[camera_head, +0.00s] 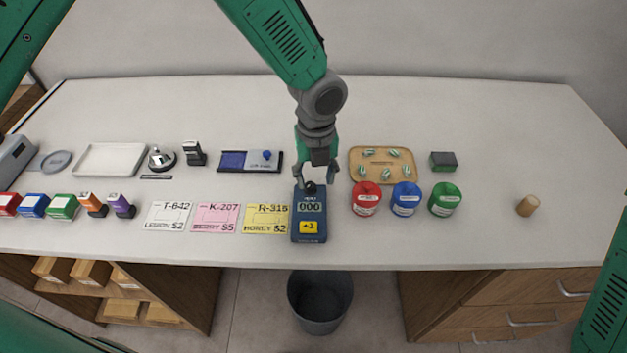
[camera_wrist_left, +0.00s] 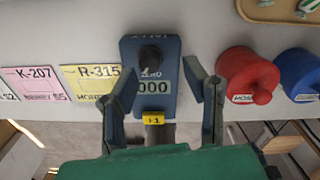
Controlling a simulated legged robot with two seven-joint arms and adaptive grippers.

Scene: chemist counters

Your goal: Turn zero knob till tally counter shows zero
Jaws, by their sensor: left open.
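The blue tally counter (camera_head: 310,230) lies near the front of the counter, right of the yellow R-315 card. Its display (camera_head: 310,207) reads 000, and a yellow +1 button (camera_head: 308,227) sits below it. The black zero knob (camera_head: 310,187) is at the counter's far end. My left gripper (camera_head: 316,177) is open above that end. In the left wrist view the tally counter (camera_wrist_left: 150,103) and knob (camera_wrist_left: 150,58) appear between the spread fingers (camera_wrist_left: 154,80); I cannot tell whether a finger touches anything. My right gripper is out of view.
Red (camera_head: 366,199), blue (camera_head: 406,199) and green (camera_head: 445,199) jars stand just right of the tally counter. A tan tray (camera_head: 352,163) of wrapped pieces lies behind them. Price cards (camera_head: 215,218) lie to the left.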

